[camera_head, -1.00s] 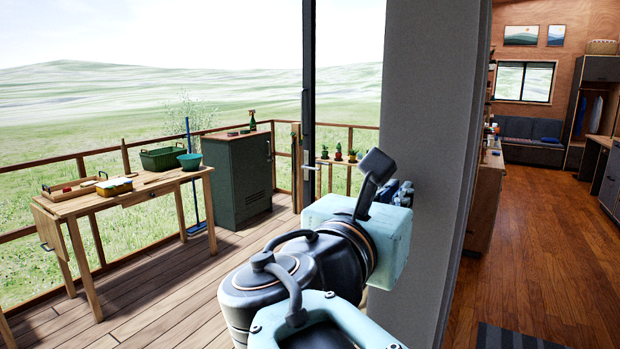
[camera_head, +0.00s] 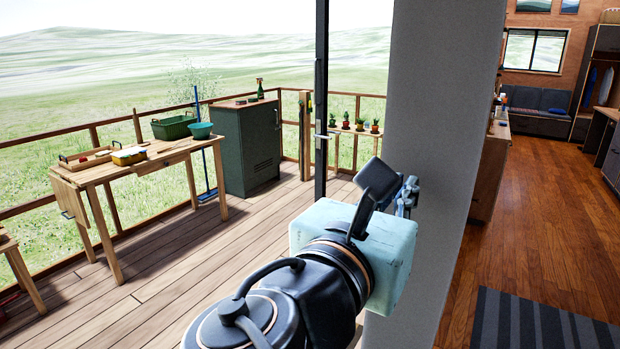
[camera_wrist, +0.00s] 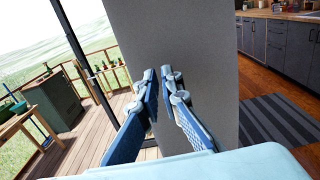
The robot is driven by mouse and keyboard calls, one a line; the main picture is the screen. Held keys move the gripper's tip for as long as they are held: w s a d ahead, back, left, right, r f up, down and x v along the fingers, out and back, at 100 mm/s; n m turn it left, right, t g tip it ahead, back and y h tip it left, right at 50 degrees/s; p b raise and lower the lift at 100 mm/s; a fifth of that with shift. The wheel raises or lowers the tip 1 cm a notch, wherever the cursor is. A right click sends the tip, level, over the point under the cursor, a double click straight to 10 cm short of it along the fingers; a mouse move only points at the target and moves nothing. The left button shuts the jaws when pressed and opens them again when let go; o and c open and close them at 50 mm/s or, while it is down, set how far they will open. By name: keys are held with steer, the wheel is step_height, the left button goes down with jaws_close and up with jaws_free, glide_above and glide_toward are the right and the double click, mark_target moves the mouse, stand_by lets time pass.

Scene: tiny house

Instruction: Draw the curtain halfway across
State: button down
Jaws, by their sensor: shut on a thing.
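The curtain (camera_head: 435,130) is a plain grey vertical panel hanging between the deck side and the room. In the wrist view the curtain (camera_wrist: 195,45) fills the middle, and its left edge runs close to my fingers. My gripper (camera_head: 407,195) is at the curtain, partly hidden behind my wrist. In the wrist view my gripper (camera_wrist: 158,74) has its two blue fingers nearly together at the tips, shut on the curtain. The pinched fabric itself is too small to make out.
A dark door frame (camera_head: 321,100) with a handle stands left of the curtain. On the deck are a wooden table (camera_head: 85,172) and a green cabinet (camera_head: 245,150). To the right, a striped rug (camera_head: 530,325) lies on open wooden floor beside a counter (camera_head: 490,170).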

steer(key=shift+s+f, duration=0.1)
stand_by(0.3)
steer(key=c, duration=2.1)
jaws_free()
steer(key=shift+a, duration=0.1)
